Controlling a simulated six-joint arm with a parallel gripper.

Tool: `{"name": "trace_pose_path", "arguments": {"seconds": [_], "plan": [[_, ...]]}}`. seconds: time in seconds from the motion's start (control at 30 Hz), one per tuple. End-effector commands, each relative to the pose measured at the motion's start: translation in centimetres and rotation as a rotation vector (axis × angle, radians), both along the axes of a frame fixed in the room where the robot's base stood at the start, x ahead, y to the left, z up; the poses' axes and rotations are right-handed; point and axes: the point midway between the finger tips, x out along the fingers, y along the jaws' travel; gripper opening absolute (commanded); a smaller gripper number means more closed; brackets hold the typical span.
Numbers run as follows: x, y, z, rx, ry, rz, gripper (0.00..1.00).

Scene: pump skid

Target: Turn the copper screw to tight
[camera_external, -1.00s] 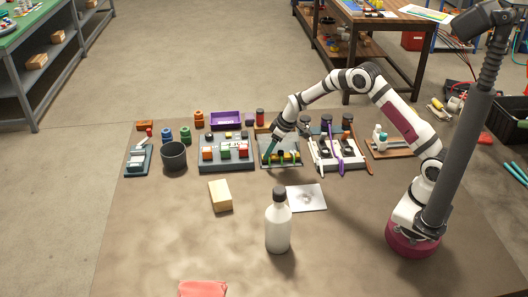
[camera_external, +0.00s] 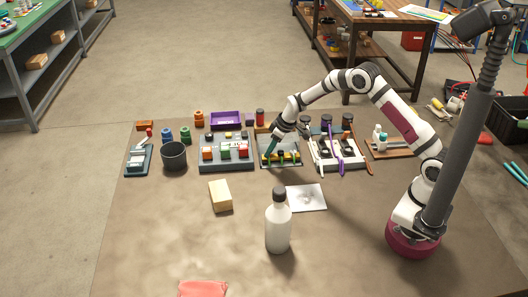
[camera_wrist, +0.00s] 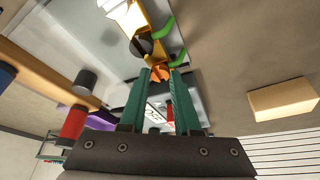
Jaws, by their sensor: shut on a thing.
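My gripper (camera_external: 270,156) points down at a grey plate (camera_external: 293,163) with a row of small yellow and dark parts, in the middle of the row of fixtures. In the wrist view, the two teal fingers of my gripper (camera_wrist: 160,72) close in on an orange-copper piece, the copper screw (camera_wrist: 158,73), at their tips. The fingers are shut on it and hide part of it. A dark round part, a yellow part and green curved pieces lie just beyond it. I cannot make out how far the screw is turned.
A block with coloured buttons (camera_external: 226,160) stands left of the plate, and a white fixture with a purple handle (camera_external: 336,143) stands right. A white bottle (camera_external: 278,228), a wooden block (camera_external: 220,196) and a white sheet (camera_external: 306,197) are nearer. The front left table is mostly clear.

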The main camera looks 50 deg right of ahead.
Motion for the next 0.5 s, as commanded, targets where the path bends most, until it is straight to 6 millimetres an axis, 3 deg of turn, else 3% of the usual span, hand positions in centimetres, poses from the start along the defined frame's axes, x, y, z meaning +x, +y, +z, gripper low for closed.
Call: {"name": "trace_pose_path", "arguments": {"seconds": [0.5], "plan": [[-0.10,0.42,-0.04,-0.003,0.002,-0.388,0.00]]}}
